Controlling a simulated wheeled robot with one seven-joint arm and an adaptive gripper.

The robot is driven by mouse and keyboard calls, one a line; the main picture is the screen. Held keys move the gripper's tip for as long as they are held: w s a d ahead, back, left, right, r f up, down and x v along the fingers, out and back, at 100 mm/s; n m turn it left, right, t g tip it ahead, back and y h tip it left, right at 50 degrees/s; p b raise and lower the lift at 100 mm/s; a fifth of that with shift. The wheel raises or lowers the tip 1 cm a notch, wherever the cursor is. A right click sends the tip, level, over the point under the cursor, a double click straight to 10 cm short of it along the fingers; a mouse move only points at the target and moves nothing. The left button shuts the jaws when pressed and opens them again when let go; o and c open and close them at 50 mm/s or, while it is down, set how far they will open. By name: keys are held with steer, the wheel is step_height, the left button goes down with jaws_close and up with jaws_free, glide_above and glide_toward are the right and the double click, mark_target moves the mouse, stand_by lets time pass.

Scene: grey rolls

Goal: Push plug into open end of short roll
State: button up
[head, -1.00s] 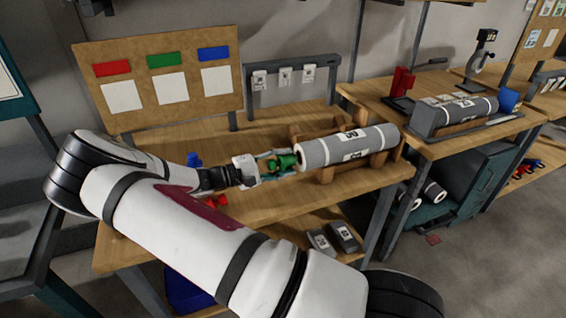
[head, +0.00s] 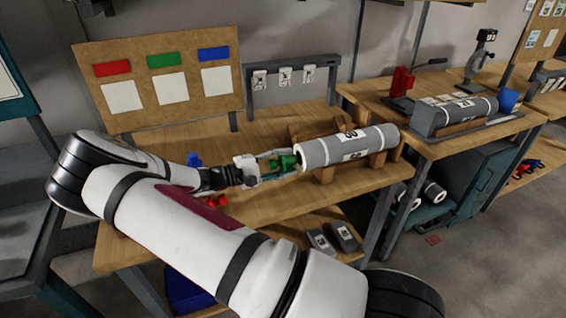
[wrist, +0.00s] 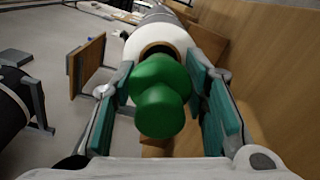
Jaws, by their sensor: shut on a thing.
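The short roll (head: 345,147) is a grey cylinder with white end bands and a label, lying on a wooden cradle (head: 322,173) on the bench. Its open end (wrist: 160,50) faces my gripper, with a dark bore and a pale rim in the wrist view. My gripper (head: 280,162) is shut on the green plug (head: 287,163), just left of that end. In the wrist view the plug (wrist: 160,95) sits between the teal finger pads and overlaps the lower part of the bore. I cannot tell whether its tip is inside.
A colour-marked board (head: 160,80) and a rack of labels (head: 290,75) stand behind. A second bench at right holds another roll (head: 465,113).

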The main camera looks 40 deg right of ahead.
steer(key=shift+x, duration=1.1)
steer(key=o, duration=1.2)
steer(key=v, duration=1.2)
steer(key=shift+r, duration=0.1)
